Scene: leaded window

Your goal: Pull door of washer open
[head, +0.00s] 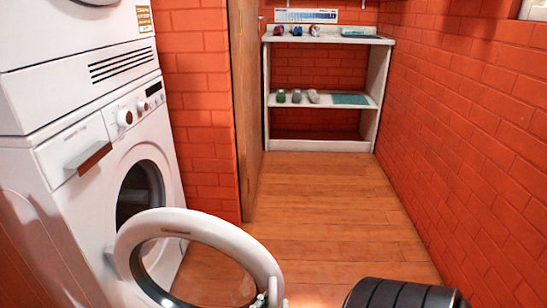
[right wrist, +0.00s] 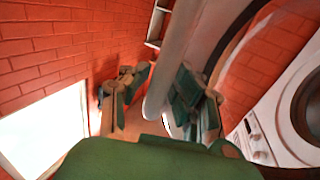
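The white washer (head: 75,190) stands at the left in the head view, with its dark round opening (head: 140,190) uncovered. Its ring-shaped door (head: 195,222) is swung well out from the front toward the bottom middle. The washer front (right wrist: 285,125) also shows at the right of the right wrist view. My right gripper (head: 265,298) is at the door's lower right rim, mostly cut off by the frame edge. My left gripper is out of view.
A second white appliance (head: 75,45) is stacked on the washer. A white shelf (head: 320,144) with small items stands at the back, beside a wooden door (head: 245,100). A brick wall (head: 465,120) runs along the right. The wooden floor (head: 340,205) between is clear.

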